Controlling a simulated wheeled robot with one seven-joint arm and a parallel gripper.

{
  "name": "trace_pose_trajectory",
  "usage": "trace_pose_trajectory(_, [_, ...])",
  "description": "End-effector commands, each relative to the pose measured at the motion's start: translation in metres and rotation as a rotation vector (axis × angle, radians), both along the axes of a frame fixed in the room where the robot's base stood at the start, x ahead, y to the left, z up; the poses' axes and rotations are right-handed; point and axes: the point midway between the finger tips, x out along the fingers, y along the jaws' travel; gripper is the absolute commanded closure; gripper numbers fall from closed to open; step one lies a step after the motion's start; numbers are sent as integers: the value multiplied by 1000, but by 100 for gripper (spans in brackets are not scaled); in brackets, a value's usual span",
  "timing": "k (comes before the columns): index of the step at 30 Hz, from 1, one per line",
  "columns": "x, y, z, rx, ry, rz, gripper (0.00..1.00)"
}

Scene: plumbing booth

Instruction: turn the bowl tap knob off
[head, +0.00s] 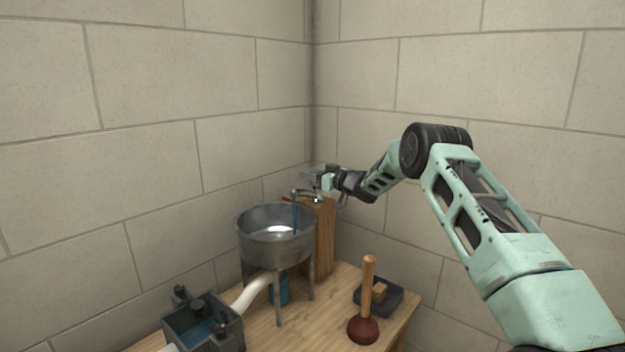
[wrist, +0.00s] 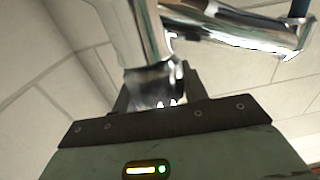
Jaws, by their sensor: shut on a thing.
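The bowl tap stands on a wooden post (head: 325,240) behind the metal bowl (head: 277,238). Its spout (head: 305,192) reaches over the bowl, and a blue stream of water (head: 294,213) falls from it into the bowl. My gripper (head: 318,180) is at the top of the tap, coming from the right. In the wrist view the shiny tap knob (wrist: 155,85) sits between the fingers of my gripper, which are shut on it. The chrome spout (wrist: 240,30) runs to the upper right there. The fingertips are partly hidden by the knob.
A plunger (head: 366,305) stands on the wooden table (head: 310,325), beside a dark tray (head: 395,302) holding a small block. A grey tank (head: 200,325) with water is at the lower left, near a white pipe (head: 248,292). Block walls (head: 420,70) meet behind the tap.

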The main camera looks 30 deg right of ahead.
Motion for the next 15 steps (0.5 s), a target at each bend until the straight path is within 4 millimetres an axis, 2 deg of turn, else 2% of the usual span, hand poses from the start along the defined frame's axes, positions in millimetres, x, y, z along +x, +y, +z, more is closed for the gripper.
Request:
trace_pose_trajectory(2, [0,0,-7,1,1,-54,80])
trace_pose_trajectory(15, [1,-4,-12,-2,0,-388,80])
